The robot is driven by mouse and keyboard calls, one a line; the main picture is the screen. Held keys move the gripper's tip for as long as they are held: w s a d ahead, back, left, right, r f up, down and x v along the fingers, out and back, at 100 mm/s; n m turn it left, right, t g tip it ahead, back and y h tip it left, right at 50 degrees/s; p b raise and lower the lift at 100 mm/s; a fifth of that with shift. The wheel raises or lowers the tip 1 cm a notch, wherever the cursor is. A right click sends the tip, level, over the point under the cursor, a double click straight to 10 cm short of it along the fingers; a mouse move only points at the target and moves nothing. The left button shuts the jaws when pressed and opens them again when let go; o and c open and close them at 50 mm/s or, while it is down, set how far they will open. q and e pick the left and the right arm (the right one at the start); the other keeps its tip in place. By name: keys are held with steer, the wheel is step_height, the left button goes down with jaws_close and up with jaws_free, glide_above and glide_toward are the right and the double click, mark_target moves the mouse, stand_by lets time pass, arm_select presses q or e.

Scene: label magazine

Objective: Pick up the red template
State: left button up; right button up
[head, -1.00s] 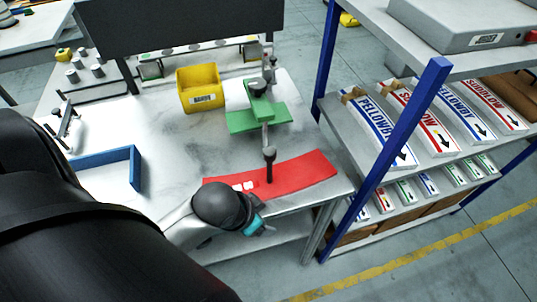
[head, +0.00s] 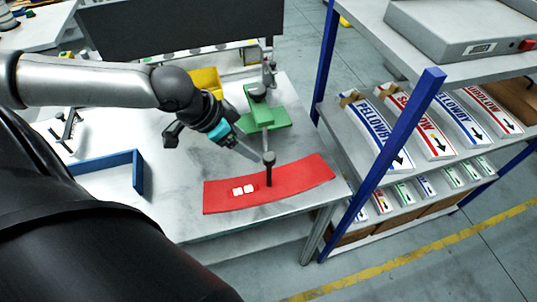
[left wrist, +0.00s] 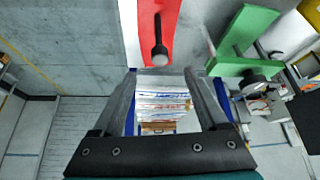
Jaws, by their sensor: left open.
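The red template (head: 300,180), a curved flat plate, lies on the near right edge of the grey table. A dark upright handle with a round knob (head: 268,158) rises from its middle, and two white squares show on its left half. My left gripper (head: 257,157) is open, its fingers pointing at the knob from the upper left. The left wrist view shows the template (left wrist: 158,12) and the knob (left wrist: 160,51) just beyond the gap between the open fingertips (left wrist: 160,72). Nothing is held, and I cannot tell whether a finger touches the handle. My right gripper is not in view.
A green template (head: 262,118) with its own handle stands behind the red one. A yellow bin (head: 205,80) is partly hidden by my left arm. A blue frame (head: 138,172) lies at left. A blue-post shelf (head: 395,150) with labels stands close at right.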

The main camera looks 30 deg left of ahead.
mark_target(266, 156)
arm_select(q)
steer(key=b+x, duration=0.2)
steer(key=x, duration=0.6)
steer(key=shift+w+f, duration=0.2)
steer(key=shift+w, duration=0.05)
steer(key=shift+b+x, duration=0.35)
steer(key=shift+x, duration=2.9)
steer(key=shift+s+d, duration=0.1)
jaws_close()
steer(key=shift+r, duration=0.1)
